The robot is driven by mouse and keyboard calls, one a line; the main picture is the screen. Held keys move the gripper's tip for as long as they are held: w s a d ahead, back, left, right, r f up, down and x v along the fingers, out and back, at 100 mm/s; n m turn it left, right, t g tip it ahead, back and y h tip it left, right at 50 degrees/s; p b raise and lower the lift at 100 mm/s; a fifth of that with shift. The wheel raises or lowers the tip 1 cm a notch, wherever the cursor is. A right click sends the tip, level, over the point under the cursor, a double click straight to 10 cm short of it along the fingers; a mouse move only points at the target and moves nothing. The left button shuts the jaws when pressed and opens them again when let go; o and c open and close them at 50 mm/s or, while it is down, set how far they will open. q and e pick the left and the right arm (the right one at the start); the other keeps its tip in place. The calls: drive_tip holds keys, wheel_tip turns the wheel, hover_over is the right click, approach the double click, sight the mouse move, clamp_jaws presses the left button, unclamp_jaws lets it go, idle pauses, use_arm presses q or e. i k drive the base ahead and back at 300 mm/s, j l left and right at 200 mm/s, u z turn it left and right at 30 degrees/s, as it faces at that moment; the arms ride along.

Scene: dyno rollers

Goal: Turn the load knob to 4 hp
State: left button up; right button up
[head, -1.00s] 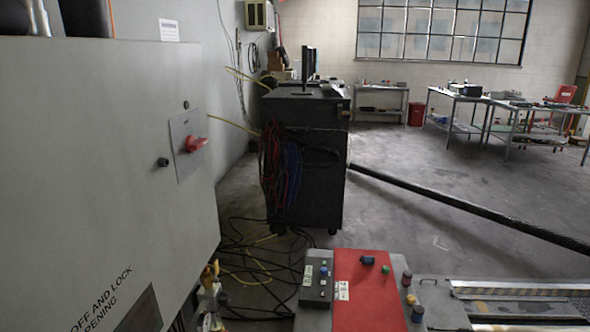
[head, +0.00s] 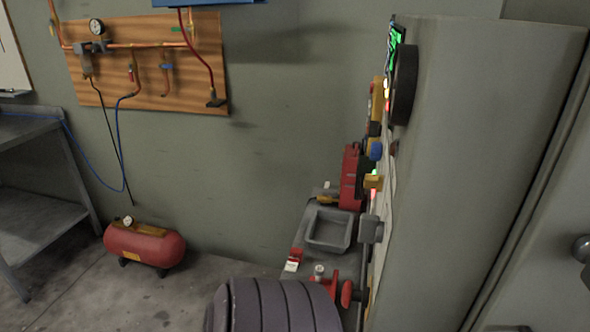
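A tall grey cabinet (head: 460,170) stands at the right, and its control face on the left side is seen almost edge-on. Along that face stick out a large black round part (head: 404,85), a blue knob (head: 376,150), a yellow part (head: 373,182) and a grey part (head: 370,228). A green lit display (head: 395,40) is at the top. I cannot read any labels or tell which of these, if any, is the load knob, and no 4 hp mark is legible. Neither of my grippers is in view.
A grey bench (head: 310,230) with a tray and a red box sits beside the cabinet face. Dark ribbed rolls (head: 275,308) stand at the bottom. A red compressor tank (head: 145,244) is on the floor at left, near a metal table (head: 40,215). Open floor lies between.

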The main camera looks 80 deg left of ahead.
sight(376, 149)
drive_tip(key=u, duration=2.05)
drive_tip(key=j+z, duration=0.5)
drive_tip(key=j, duration=0.35)
